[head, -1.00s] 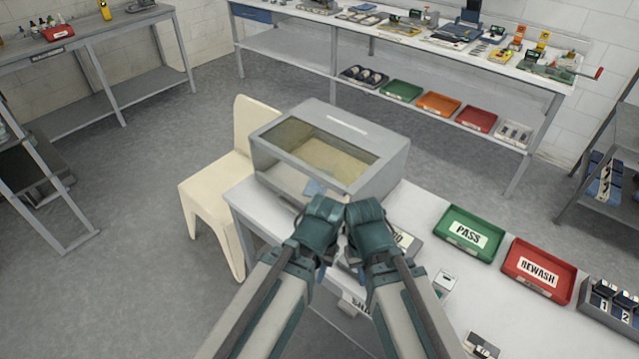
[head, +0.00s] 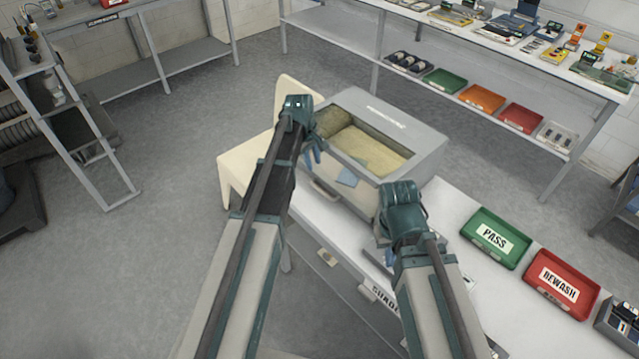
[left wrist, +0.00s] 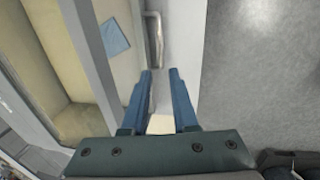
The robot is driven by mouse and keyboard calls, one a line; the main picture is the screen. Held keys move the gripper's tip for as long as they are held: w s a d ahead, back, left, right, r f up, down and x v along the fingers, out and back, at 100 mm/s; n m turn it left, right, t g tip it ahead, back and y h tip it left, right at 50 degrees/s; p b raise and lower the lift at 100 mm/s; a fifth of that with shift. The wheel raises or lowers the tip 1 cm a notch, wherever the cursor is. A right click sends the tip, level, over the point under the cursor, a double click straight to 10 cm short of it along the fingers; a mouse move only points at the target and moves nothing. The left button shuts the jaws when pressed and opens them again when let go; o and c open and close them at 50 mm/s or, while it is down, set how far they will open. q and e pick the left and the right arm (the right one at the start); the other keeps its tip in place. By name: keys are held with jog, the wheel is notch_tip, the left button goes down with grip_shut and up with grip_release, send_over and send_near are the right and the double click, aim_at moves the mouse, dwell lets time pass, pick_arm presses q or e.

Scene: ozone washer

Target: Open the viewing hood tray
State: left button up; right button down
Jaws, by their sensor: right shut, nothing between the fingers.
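The viewing hood (head: 425,155) is a grey box with a clear window on top, standing on the white table. Its tray front (head: 345,205) has a pale bar handle (head: 323,190), which also shows in the left wrist view (left wrist: 155,38). My left gripper (head: 315,150) is at the left front corner of the hood. In the left wrist view its two blue fingers (left wrist: 160,78) are apart and empty, with the handle beyond their tips, not between them. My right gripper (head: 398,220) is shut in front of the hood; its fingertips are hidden.
A cream chair (head: 240,165) stands close behind and left of the hood. A green PASS tray (head: 510,258) and a red REWASH tray (head: 575,305) lie on the table to the right. Open floor lies to the left.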

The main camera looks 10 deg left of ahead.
aim_at(320, 190)
pick_arm(q)
jog(key=f+b, duration=0.4)
jog(key=w+d+f+b, duration=0.1)
jog(key=f+b, duration=0.4)
jog(key=w+f+b, duration=0.1)
jog(key=f+b, duration=0.3)
jog(key=shift+d+f+b, duration=0.25)
jog(key=shift+f+b, duration=0.1)
jog(key=shift+c, duration=0.2)
grip_shut()
dwell(1.1)
